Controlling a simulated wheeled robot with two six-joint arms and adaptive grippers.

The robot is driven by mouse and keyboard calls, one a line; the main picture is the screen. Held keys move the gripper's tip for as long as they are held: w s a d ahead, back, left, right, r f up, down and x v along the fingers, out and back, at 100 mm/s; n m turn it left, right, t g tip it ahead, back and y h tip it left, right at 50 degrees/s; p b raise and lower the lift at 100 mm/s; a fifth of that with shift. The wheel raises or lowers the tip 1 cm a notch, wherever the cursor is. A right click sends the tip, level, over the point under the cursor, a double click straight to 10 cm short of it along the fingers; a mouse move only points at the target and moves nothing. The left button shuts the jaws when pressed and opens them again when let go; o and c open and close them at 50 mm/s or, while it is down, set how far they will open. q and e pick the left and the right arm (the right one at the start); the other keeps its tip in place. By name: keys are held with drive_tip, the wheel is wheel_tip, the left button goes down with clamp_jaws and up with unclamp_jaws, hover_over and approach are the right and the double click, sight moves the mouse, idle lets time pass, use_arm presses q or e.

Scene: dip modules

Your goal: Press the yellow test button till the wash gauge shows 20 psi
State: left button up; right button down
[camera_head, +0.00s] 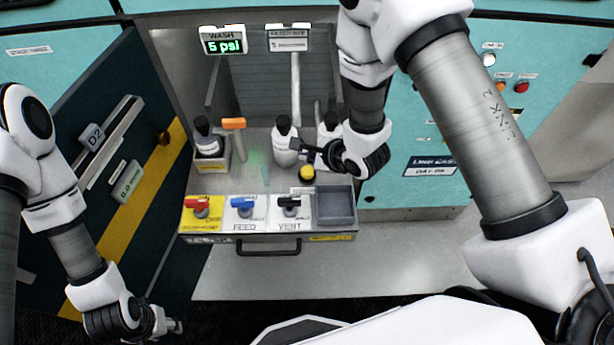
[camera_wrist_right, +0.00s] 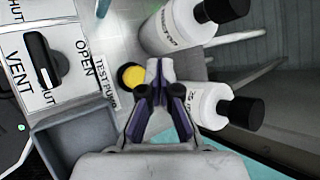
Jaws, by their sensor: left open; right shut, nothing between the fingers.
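The yellow test button (camera_head: 306,173) sits on the panel behind the vent valve, and it also shows in the right wrist view (camera_wrist_right: 131,76). The wash gauge (camera_head: 223,41) reads 5 psi in green. My right gripper (camera_head: 308,149) is shut and empty, with its fingertips (camera_wrist_right: 159,70) close beside the button in the picture. In the wrist view the button lies just left of the fingertips, and I see no clear contact. My left gripper (camera_head: 173,325) is open and low at the left, far from the button.
White bottles with black caps (camera_head: 285,141) stand close to the right gripper. In front are red (camera_head: 199,203), blue (camera_head: 243,204) and black (camera_head: 290,204) valve handles and a grey tray (camera_head: 336,222). An orange-handled valve (camera_head: 233,123) stands behind. The dark door (camera_head: 115,150) is open at left.

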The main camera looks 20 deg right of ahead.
sight(308, 172)
wheel_tip(308, 172, down, 3)
drive_tip(key=shift+f+b, duration=0.1)
drive_tip(key=shift+b, duration=0.35)
use_arm(q)
drive_tip(key=shift+f, duration=0.95)
use_arm(e)
drive_tip(key=shift+f, duration=0.4)
use_arm(q)
drive_tip(key=shift+f, duration=0.25)
use_arm(e)
drive_tip(key=shift+f, duration=0.65)
idle(0.4)
use_arm(q)
drive_tip(key=shift+r, duration=0.15)
use_arm(e)
drive_tip(key=shift+r, duration=0.1)
use_arm(q)
drive_tip(key=shift+r+p, duration=0.95)
drive_tip(key=shift+r, duration=0.1)
use_arm(e)
drive_tip(key=shift+r, duration=1)
